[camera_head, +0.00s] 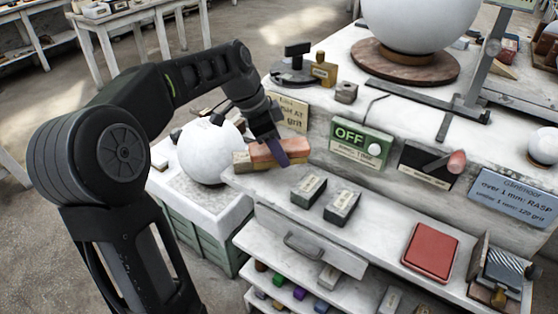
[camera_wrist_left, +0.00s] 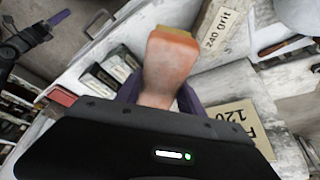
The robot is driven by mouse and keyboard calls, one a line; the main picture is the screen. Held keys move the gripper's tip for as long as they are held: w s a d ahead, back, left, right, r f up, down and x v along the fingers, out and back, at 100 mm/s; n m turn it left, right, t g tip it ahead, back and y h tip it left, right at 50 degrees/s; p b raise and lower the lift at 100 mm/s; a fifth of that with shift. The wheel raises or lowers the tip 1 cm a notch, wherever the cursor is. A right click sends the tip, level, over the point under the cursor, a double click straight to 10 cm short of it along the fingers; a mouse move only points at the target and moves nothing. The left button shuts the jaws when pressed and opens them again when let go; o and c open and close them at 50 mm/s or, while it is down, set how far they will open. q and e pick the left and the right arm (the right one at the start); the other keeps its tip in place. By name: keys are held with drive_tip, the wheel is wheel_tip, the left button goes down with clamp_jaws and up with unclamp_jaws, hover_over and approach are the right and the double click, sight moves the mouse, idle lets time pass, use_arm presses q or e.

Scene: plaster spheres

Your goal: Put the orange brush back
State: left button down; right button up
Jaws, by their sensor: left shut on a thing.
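The orange brush (camera_head: 290,150) has an orange-brown body with a paler yellowish end. It lies roughly level at the left end of the bench's front ledge; I cannot tell whether it touches the ledge. My left gripper (camera_head: 271,148) is shut on it from above, one purple finger showing across its near side. In the left wrist view the brush (camera_wrist_left: 170,68) sticks out from between the purple fingers, its yellowish end farthest away. A black part with a purple finger at the upper left of that view looks like my right gripper (camera_wrist_left: 58,18); its opening cannot be made out.
Two grey blocks (camera_head: 325,197) and a red pad (camera_head: 430,252) lie on the ledge. A white sphere (camera_head: 209,150) on a crate stands left of the brush.

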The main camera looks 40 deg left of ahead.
use_arm(q)
drive_tip(key=shift+f, duration=0.1)
wheel_tip(320, 180, down, 4)
drive_tip(key=shift+r, duration=0.2)
drive_tip(key=shift+f+b, duration=0.3)
drive_tip(key=shift+f, duration=0.1)
drive_tip(key=c, duration=0.7)
unclamp_jaws()
drive_tip(key=shift+r, duration=0.1)
